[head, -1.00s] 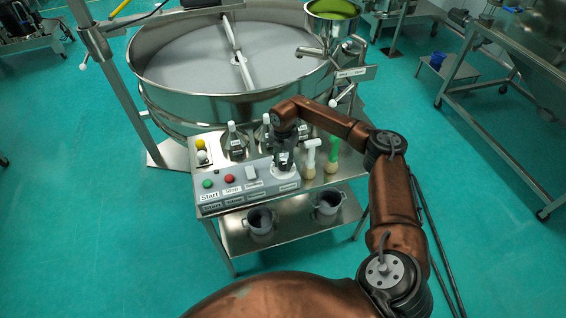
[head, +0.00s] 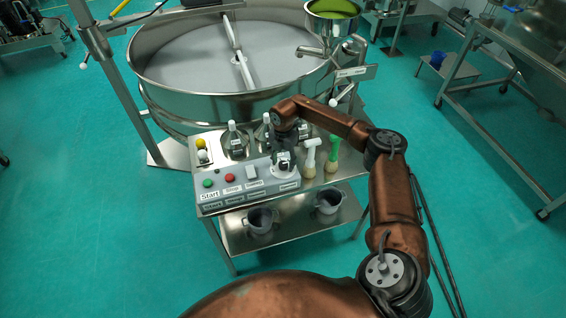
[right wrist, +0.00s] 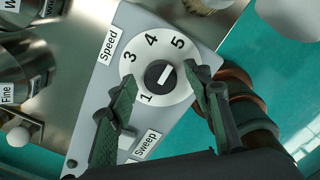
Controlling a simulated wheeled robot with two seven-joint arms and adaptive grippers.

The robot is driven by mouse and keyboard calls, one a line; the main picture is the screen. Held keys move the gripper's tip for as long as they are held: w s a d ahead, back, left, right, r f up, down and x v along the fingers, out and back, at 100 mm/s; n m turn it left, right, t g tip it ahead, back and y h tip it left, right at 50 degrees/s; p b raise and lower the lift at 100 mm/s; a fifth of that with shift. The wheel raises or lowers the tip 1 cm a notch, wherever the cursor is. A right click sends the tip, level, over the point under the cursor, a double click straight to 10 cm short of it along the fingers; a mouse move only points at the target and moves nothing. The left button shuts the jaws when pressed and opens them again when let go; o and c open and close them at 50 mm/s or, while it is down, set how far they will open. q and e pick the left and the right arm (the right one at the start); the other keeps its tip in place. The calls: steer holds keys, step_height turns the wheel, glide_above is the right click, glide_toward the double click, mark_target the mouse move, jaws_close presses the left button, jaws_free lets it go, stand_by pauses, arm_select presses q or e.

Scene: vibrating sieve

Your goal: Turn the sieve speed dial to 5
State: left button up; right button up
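The speed dial is a white disc (right wrist: 150,95) with a black knob (right wrist: 160,75) at its centre, numbered around the rim. In the right wrist view a white mark on the knob slants up and right, roughly toward the 5 side. My right gripper (right wrist: 160,74) is open, with one finger on each side of the knob and visible gaps to it. In the head view my right gripper (head: 285,160) is over the dial at the right end of the grey control panel (head: 240,196) and partly hides it. My left gripper is out of view.
The panel also has a green Start button (head: 208,183), a red Stop button (head: 230,178) and a white Sweep switch (head: 251,172). Two brushes (head: 331,155) stand right of the dial.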

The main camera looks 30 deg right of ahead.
mark_target(283, 164)
step_height(283, 164, up, 12)
stand_by(0.7)
stand_by(0.4)
